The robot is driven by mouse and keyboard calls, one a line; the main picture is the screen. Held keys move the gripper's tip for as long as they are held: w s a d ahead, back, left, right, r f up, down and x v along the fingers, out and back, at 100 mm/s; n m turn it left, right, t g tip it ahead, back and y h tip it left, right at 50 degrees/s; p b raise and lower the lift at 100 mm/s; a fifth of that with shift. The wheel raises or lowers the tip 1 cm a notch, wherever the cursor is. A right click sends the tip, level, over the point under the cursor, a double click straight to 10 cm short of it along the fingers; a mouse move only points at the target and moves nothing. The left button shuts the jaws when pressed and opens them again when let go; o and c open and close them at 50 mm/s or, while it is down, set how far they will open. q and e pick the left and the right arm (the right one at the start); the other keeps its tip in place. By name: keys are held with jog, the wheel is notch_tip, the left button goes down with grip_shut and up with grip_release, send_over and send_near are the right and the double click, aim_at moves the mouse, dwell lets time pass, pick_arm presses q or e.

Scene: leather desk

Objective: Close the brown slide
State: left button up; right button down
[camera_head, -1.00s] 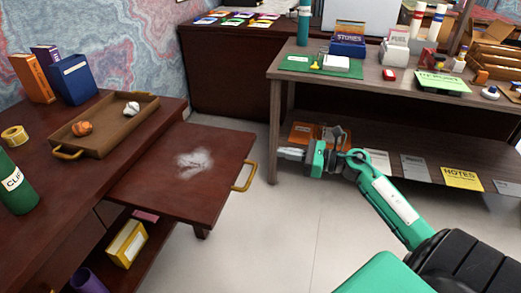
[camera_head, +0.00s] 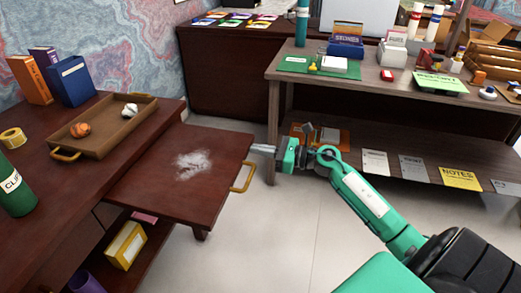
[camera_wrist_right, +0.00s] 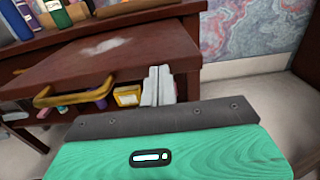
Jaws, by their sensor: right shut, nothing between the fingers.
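The brown slide (camera_head: 165,190) is a dark red-brown board pulled out from the desk on the left, with a whitish smudge on top. Its yellow handle (camera_head: 243,177) is on the right end. My right gripper (camera_head: 262,149) is shut and empty, with its tips close to the far right corner of the slide, just beyond the handle. In the right wrist view the shut fingers (camera_wrist_right: 158,86) appear in front of the slide's end face (camera_wrist_right: 185,70), to the right of the handle (camera_wrist_right: 75,92). I cannot tell whether they touch it. My left gripper is not in view.
A brown tray (camera_head: 108,142) with two crumpled balls sits on the desk. A green cylinder (camera_head: 15,185) stands at the desk's left. A grey-brown shelf table (camera_head: 300,72) with stationery stands behind my right arm. The floor (camera_head: 275,235) right of the slide is clear.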

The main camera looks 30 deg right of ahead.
send_near(166, 130)
jog(key=shift+w+a+f, duration=0.35)
jog(key=shift+w+f, duration=0.15)
jog(key=shift+f, duration=0.2)
jog(key=b+x, duration=0.2)
jog(key=x, duration=0.7)
jog(key=shift+s+r, duration=0.1)
jog(key=shift+r, duration=0.05)
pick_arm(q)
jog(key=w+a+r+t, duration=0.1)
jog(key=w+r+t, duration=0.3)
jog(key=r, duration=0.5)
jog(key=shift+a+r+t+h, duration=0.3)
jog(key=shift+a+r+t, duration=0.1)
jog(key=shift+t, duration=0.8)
pick_arm(e)
jog(key=shift+r, duration=0.15)
